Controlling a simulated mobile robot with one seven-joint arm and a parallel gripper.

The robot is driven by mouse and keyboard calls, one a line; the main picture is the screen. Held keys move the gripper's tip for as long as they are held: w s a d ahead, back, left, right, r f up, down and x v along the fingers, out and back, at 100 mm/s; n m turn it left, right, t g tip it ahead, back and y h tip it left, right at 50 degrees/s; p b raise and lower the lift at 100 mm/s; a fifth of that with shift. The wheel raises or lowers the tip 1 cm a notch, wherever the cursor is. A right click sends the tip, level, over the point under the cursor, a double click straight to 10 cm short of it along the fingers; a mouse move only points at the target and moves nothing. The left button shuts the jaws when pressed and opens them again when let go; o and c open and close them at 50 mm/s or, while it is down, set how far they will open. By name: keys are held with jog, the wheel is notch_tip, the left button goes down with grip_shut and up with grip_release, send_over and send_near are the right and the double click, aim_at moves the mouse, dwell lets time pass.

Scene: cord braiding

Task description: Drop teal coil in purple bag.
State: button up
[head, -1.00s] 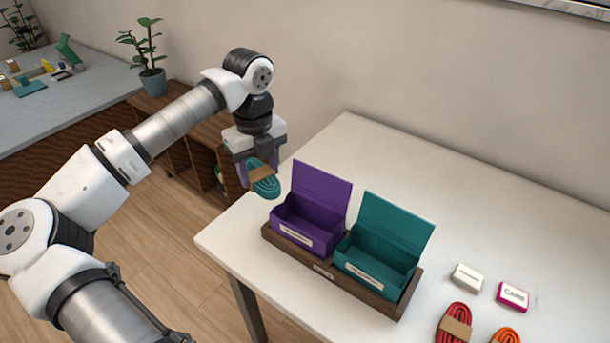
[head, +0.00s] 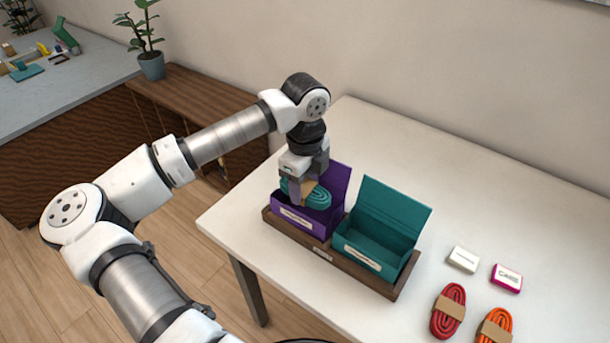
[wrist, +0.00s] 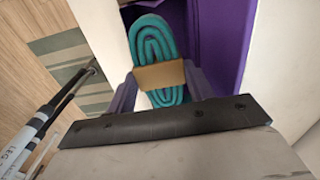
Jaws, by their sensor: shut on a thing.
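The teal coil (head: 318,196) is a bundle of cord with a tan paper band. My gripper (head: 302,191) is shut on it and holds it over the open purple box (head: 318,222), which appears to be the task's purple bag. In the wrist view the coil (wrist: 152,50) sits between the two fingers (wrist: 158,92), held at its band, with the purple box (wrist: 215,40) beyond and to the right. The gripper and coil hide much of the box's opening and part of its raised lid. I cannot tell whether the coil is below the box's rim.
An open, empty teal box (head: 375,245) stands right of the purple one in the same wooden tray (head: 350,272). A red coil (head: 448,312), an orange coil (head: 495,328), a white block (head: 463,259) and a pink-edged block (head: 507,278) lie on the white table (head: 480,170).

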jog(key=shift+f+b, duration=0.55)
jog(key=shift+b, duration=0.15)
